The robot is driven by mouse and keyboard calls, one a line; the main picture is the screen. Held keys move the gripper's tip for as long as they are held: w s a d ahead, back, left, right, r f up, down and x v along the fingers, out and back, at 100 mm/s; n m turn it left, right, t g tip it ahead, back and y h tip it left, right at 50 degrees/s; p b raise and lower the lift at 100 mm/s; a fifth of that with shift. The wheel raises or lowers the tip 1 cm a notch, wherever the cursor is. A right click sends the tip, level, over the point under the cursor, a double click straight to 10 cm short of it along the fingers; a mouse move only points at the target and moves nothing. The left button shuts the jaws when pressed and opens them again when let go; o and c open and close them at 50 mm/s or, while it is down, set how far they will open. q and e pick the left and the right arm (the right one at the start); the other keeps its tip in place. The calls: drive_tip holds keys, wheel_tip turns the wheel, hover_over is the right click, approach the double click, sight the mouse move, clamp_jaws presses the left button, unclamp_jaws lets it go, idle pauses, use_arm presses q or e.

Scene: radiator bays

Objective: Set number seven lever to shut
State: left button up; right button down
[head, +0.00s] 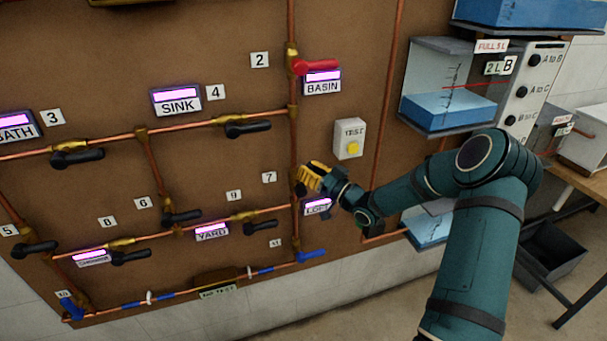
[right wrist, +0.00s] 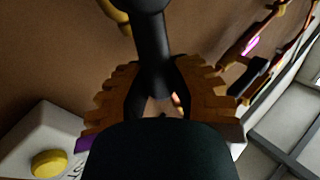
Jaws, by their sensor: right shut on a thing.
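The number seven lever (head: 300,189) is black and sits on the vertical copper pipe, beside the white 7 tag (head: 269,177). My right gripper (head: 311,178), with orange-yellow fingers, is at this lever in the head view and covers much of it. In the right wrist view the black lever (right wrist: 152,55) runs down from its hub between the two ribbed orange fingers, which are shut on it. The lever's exact angle to the pipe is hard to tell in the head view. My left gripper is not in view.
A lit label plate (head: 317,206) is just below my gripper. A white box with a yellow button (head: 349,140) is up to the right. The red BASIN lever (head: 316,67) is above and a blue lever (head: 311,256) below. Water tanks (head: 447,110) stand right.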

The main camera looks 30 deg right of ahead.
drive_tip(key=d+f+m+t+h+b, duration=0.2)
drive_tip(key=m+h+b, duration=0.3)
drive_tip(key=m, duration=0.5)
drive_tip(key=s+d+f+m+t+h+b, duration=0.1)
drive_tip(key=d+f+m+t+h+b, duration=0.2)
drive_tip(key=m, duration=0.8)
drive_tip(key=shift+f+m+h+b, duration=0.3)
drive_tip(key=shift+f+h+b, duration=0.75)
drive_tip(key=shift+h, duration=1.25)
drive_tip(key=shift+s, duration=0.1)
drive_tip(key=c, duration=0.8)
unclamp_jaws()
drive_tip(key=v, duration=1.2)
